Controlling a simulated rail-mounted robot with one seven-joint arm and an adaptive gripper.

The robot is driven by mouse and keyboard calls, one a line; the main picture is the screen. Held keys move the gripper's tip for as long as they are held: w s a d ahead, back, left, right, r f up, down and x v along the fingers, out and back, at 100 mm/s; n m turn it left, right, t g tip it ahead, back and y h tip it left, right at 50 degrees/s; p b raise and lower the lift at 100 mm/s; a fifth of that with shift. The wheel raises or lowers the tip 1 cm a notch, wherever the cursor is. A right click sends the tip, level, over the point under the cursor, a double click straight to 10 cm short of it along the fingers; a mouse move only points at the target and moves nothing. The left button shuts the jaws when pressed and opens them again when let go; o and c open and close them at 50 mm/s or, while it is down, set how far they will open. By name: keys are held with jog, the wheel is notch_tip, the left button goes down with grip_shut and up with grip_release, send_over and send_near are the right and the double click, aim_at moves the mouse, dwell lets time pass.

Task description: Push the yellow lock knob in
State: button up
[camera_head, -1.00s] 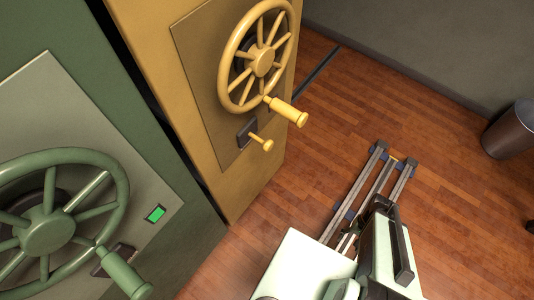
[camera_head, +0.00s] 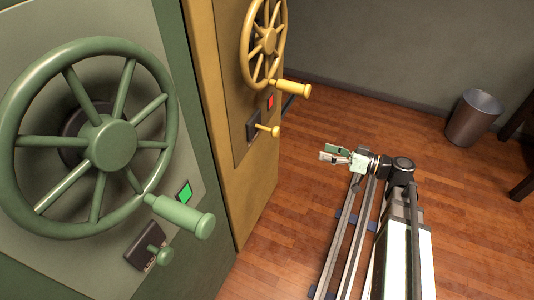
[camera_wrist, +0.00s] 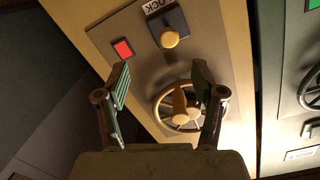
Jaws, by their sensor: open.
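The yellow lock knob (camera_head: 268,129) sticks out of a dark plate on the front of the yellow safe (camera_head: 222,118), below its handwheel (camera_head: 265,38). In the wrist view the knob (camera_wrist: 170,40) shows end-on, on a plate with partly visible lettering ending in "OCK". My gripper (camera_head: 336,153) is open and empty, to the right of the knob and apart from it. In the wrist view the two fingers (camera_wrist: 161,82) point toward the safe front, with the knob above and between them. A red light (camera_wrist: 122,49) is lit beside the knob.
A green safe (camera_head: 203,160) stands at left, with a large wheel (camera_head: 107,145), a lit green light (camera_head: 184,191) and a green knob (camera_head: 160,254). The yellow wheel's handle (camera_head: 292,89) juts out above the yellow knob. A bin (camera_head: 474,118) stands far right. Floor right of the safes is mostly clear.

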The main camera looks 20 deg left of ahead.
aim_at(278, 133)
jog(key=a+n, duration=0.1)
jog(key=a, duration=0.4)
jog(key=w+a+r+n, duration=0.1)
jog(key=a, duration=0.5)
jog(key=a+n+y, duration=0.1)
jog(key=a, duration=0.5)
jog(key=shift+w+a+r, duration=0.2)
jog(key=shift+w+r, duration=0.05)
jog(key=shift+r, duration=0.1)
